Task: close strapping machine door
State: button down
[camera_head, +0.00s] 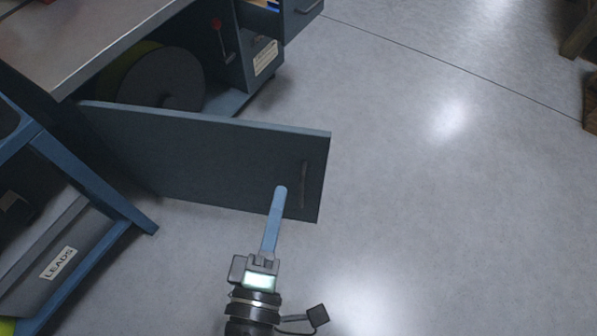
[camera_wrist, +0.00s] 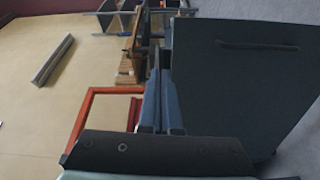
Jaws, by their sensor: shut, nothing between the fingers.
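The strapping machine door (camera_head: 225,160) is a dark blue-grey panel. It stands wide open, sticking out to the right from the machine's front over the floor. Its handle (camera_head: 303,184) is a dark vertical bar near the free edge. My gripper (camera_head: 279,190) is shut and empty, its blue fingers in front of the door's outer part, just left of the handle; I cannot tell if they touch it. In the wrist view the door (camera_wrist: 235,85) fills the right side, with the handle (camera_wrist: 258,46) near its top, and my shut fingers (camera_wrist: 158,75) lie along its left side.
The machine's steel top (camera_head: 85,35) and a dark reel (camera_head: 165,80) are behind the door. A blue rack labelled LEADS (camera_head: 58,262) stands at left. The floor (camera_head: 440,220) at right is clear.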

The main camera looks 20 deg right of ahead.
aim_at(299, 136)
jog(key=shift+n, duration=0.6)
jog(key=w+d+f, duration=0.1)
jog(key=w+d, duration=0.1)
jog(key=w, duration=0.1)
jog(key=w+d+f+b, duration=0.1)
jog(key=w+d, duration=0.1)
jog(key=w, duration=0.2)
jog(key=w+d+f, duration=0.1)
jog(key=w+d, duration=0.1)
jog(key=w, duration=0.1)
jog(key=shift+w+d+f+b, duration=0.15)
jog(key=shift+d+f+b, duration=0.05)
jog(key=shift+d+b, duration=0.15)
jog(key=shift+w, duration=0.15)
